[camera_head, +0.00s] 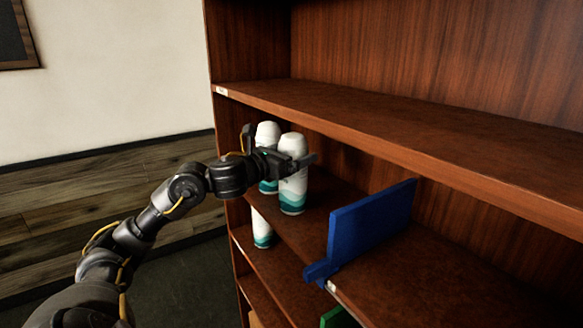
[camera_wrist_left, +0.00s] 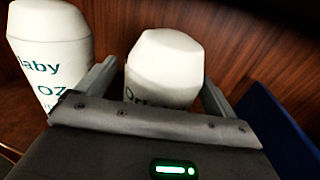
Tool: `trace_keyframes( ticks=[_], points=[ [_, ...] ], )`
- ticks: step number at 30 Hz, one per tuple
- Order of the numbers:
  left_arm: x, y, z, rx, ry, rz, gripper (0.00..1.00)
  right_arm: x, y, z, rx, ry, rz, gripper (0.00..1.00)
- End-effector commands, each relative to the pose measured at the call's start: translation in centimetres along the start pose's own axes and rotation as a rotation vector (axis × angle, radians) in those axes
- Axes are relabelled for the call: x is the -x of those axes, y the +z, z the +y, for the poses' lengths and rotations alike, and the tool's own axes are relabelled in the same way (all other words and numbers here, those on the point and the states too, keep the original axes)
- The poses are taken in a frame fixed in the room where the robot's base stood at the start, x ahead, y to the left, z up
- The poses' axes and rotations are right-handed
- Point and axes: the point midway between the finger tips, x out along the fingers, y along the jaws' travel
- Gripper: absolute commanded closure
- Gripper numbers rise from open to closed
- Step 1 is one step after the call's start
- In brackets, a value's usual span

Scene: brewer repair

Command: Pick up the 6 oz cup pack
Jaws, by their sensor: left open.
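Two white cup packs with teal wave bands stand upright on the middle shelf. The nearer pack (camera_head: 293,198) and the other pack (camera_head: 267,133) are close together. My left gripper (camera_head: 281,148) is open at their upper part, partly covering both. In the left wrist view, one pack (camera_wrist_left: 165,62) stands between the open fingers of my left gripper (camera_wrist_left: 157,85), with lettering mostly hidden. The other pack (camera_wrist_left: 50,45) is outside the left finger and shows "oz". I cannot read a size number on either. My right gripper is not in view.
A blue upright divider (camera_head: 372,230) stands on the same shelf to the right, with bare shelf between. An upper shelf board (camera_head: 400,125) hangs above my gripper. Another white pack (camera_head: 262,232) stands on the shelf below. A green piece (camera_head: 338,318) shows low down.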

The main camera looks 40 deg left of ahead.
Motion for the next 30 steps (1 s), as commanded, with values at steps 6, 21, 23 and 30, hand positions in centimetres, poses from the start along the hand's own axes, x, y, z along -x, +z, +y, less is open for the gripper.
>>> trace_keyframes(
  ticks=[6, 21, 23, 30],
  points=[
    [-0.85, -0.09, -0.10, -0.001, -0.002, 0.000, 0.07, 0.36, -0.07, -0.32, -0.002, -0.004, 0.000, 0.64],
    [-0.74, -0.09, -0.03, -0.001, -0.001, 0.000, 0.57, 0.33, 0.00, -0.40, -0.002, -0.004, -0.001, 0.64],
    [-0.73, -0.08, -0.03, -0.001, -0.001, 0.000, 0.65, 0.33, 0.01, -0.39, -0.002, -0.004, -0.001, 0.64],
    [-0.71, 0.04, -0.01, -0.001, 0.000, -0.002, 0.82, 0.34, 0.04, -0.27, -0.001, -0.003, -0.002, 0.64]
  ],
)
